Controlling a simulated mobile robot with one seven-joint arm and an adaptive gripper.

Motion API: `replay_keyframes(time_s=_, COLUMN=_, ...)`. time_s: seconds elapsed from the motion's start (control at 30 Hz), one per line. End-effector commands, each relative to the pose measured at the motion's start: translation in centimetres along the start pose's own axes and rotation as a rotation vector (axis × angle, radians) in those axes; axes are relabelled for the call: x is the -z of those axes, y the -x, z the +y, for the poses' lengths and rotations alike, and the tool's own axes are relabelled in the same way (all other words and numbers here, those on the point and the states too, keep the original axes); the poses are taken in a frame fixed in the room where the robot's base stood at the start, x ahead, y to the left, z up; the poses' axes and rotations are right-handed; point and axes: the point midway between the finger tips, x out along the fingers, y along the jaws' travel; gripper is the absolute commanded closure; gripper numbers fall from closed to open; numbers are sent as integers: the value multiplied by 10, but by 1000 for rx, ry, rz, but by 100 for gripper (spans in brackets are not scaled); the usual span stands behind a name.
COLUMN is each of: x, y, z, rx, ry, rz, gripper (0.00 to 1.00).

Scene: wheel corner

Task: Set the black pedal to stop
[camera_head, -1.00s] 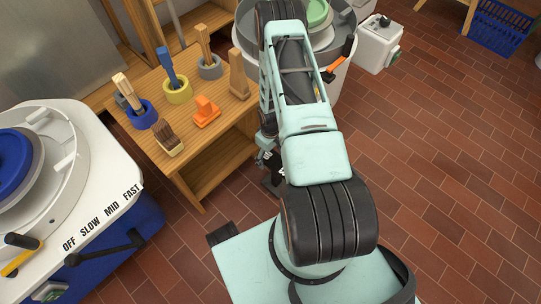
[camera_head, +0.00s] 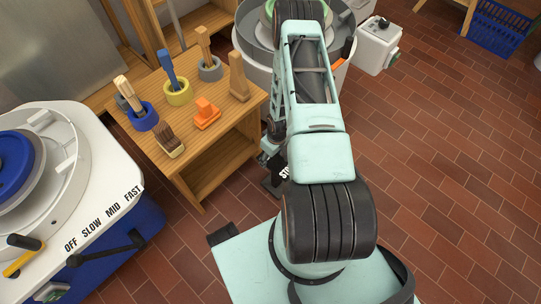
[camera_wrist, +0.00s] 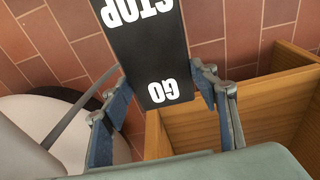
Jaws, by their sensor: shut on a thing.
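The black pedal (camera_wrist: 150,45) lies between my gripper's fingers in the wrist view, with white STOP and GO lettering that appears upside down. The GO end is nearest the gripper. My gripper (camera_wrist: 162,80) is shut on the pedal, one blue-grey finger on each side. In the head view, part of the pedal (camera_head: 272,188) shows low beside the wooden table, left of my arm. My gripper (camera_head: 266,160) is small there and partly hidden by my arm. The pedal's far end runs out of the wrist view.
A wooden table (camera_head: 222,150) with brushes and tools stands close left of my gripper. A white-and-blue wheel with an OFF, SLOW, MID, FAST scale (camera_head: 102,217) is at the left. Another wheel basin (camera_head: 347,75) stands behind my arm. The tiled floor (camera_head: 450,180) at the right is clear.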

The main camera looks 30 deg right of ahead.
Motion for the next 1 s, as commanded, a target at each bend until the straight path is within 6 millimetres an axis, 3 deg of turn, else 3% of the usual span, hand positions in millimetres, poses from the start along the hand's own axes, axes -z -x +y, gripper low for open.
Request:
replay_keyframes(time_s=0.4, x=-11, y=7, z=1, rx=-1, ry=-2, rz=258, gripper=89)
replay_keyframes(time_s=0.87, x=-11, y=10, z=1, rx=-2, ry=1, rz=301, gripper=89)
replay_keyframes(time_s=0.9, x=-11, y=10, z=1, rx=-2, ry=1, rz=301, gripper=41)
replay_keyframes(time_s=1.0, x=-10, y=10, z=1, rx=-2, ry=1, rz=301, gripper=30)
